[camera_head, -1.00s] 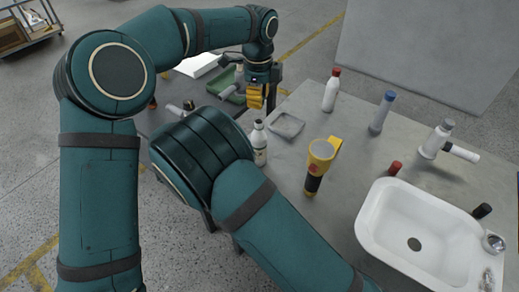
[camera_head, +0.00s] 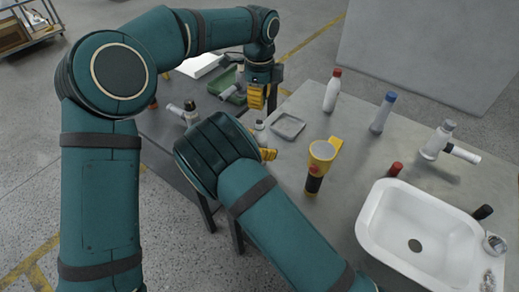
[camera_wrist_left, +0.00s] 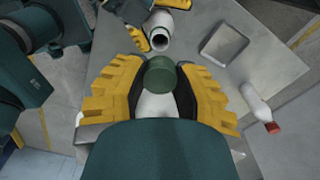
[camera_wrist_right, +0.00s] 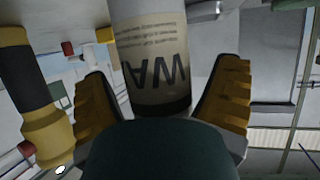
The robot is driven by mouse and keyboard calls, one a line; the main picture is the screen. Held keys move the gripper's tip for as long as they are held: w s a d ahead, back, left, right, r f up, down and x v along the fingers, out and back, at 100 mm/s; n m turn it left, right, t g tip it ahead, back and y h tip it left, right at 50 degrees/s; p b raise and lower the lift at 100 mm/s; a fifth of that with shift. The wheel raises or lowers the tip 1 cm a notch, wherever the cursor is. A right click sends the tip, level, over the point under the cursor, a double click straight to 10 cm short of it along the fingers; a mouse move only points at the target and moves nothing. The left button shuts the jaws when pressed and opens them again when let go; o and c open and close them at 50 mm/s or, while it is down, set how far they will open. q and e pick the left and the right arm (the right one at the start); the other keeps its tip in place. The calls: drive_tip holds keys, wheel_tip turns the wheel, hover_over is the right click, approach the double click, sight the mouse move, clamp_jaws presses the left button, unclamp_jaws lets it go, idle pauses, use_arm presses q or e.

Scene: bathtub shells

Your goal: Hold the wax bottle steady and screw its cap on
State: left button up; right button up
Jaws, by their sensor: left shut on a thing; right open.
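The wax bottle (camera_head: 260,127) stands on the grey table, mostly hidden by my right arm in the head view. In the left wrist view its white neck and dark open mouth (camera_wrist_left: 158,31) show. Its upside-down "WA" label (camera_wrist_right: 152,75) shows in the right wrist view. My right gripper (camera_wrist_right: 165,90) is open, with one finger on each side of the bottle; contact cannot be told. My left gripper (camera_head: 257,96) is shut on a round green cap (camera_wrist_left: 160,74) and points down. The cap is apart from the bottle mouth in the left wrist view.
A yellow-and-black flashlight (camera_head: 316,180) stands close to the right gripper. A shallow grey dish (camera_head: 289,126), a red-capped bottle (camera_head: 332,92) and a blue-capped bottle (camera_head: 382,112) are farther back. A white basin (camera_head: 372,228) fills the table's right front.

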sight(256, 122)
drive_tip(key=c, duration=1.5)
use_arm(q)
drive_tip(key=shift+s+a+f, duration=0.1)
drive_tip(key=shift+a+f, duration=0.05)
drive_tip(key=shift+f, duration=1.1)
drive_tip(key=shift+s+a+f, duration=0.1)
drive_tip(key=shift+f, duration=1.1)
use_arm(e)
clamp_jaws()
use_arm(q)
drive_tip(key=shift+f, duration=0.1)
drive_tip(key=shift+s+a+f, duration=0.2)
drive_tip(key=shift+a+f, duration=0.05)
drive_tip(key=shift+f, duration=0.5)
drive_tip(key=shift+f, duration=0.6)
